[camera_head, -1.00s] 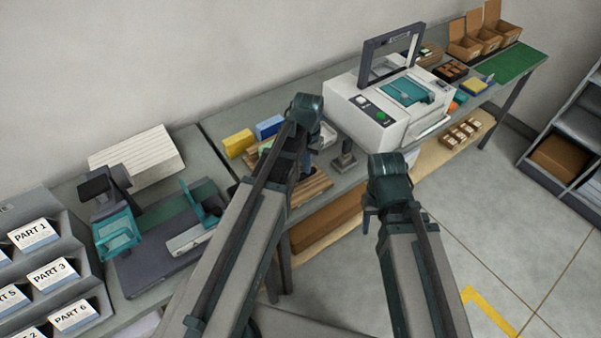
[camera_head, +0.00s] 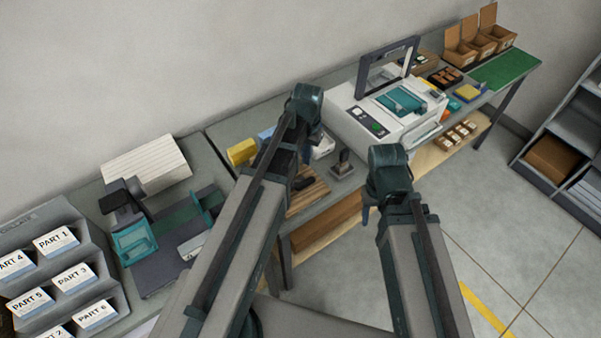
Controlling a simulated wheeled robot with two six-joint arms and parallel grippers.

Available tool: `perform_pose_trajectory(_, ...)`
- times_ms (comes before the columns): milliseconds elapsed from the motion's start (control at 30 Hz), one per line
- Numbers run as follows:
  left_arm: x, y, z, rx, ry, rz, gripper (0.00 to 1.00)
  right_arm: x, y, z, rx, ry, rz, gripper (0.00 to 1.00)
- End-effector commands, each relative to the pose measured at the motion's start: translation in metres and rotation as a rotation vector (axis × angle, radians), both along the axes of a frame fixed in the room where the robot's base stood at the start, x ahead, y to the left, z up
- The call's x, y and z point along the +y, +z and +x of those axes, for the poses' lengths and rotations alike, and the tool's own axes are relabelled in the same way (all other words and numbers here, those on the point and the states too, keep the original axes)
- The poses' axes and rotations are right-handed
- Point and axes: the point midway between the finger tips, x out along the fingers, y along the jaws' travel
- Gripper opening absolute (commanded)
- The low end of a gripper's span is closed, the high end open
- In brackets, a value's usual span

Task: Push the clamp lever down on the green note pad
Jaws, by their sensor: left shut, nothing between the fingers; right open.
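A clamping device with a dark base (camera_head: 158,279) and teal parts stands at the left of the bench; a teal upright piece (camera_head: 211,203) on it is partly behind my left arm. I cannot tell which part is the clamp lever. A green strip lies across the base, but I cannot make out a distinct green note pad. My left gripper (camera_head: 306,156) is shut and empty, above the bench by the wooden rack. My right gripper (camera_head: 367,214) is open and empty, in front of the bench edge. Neither touches the device.
A stepped rack of PART cards (camera_head: 90,258) stands far left, with a paper stack (camera_head: 146,163) behind the device. A yellow block (camera_head: 241,151), a hand stamp (camera_head: 343,164) and a white machine (camera_head: 385,112) with raised frame occupy the bench.

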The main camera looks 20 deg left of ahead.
Motion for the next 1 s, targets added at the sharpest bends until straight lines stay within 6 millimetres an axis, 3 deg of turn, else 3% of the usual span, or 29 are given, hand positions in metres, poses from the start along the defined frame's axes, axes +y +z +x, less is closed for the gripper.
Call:
perform_pose_trajectory(33, 0.000, 0.015, 0.000, 0.000, 0.000, 0.000, 0.00, 0.000, 0.015, 0.000, 0.000, -0.001, 0.000, 0.50)
perform_pose_trajectory(100, 0.000, 0.021, 0.000, 0.000, 0.000, 0.000, 0.00, 0.000, 0.021, 0.000, 0.001, -0.001, 0.000, 0.50)
perform_pose_trajectory(533, 0.003, 0.020, 0.003, 0.002, 0.050, -0.003, 0.00, 0.000, 0.020, 0.000, 0.001, -0.001, 0.000, 0.50)
perform_pose_trajectory(1000, 0.038, 0.026, 0.030, 0.051, 0.825, -0.026, 0.00, 0.000, 0.026, 0.000, 0.001, -0.001, 0.000, 0.50)
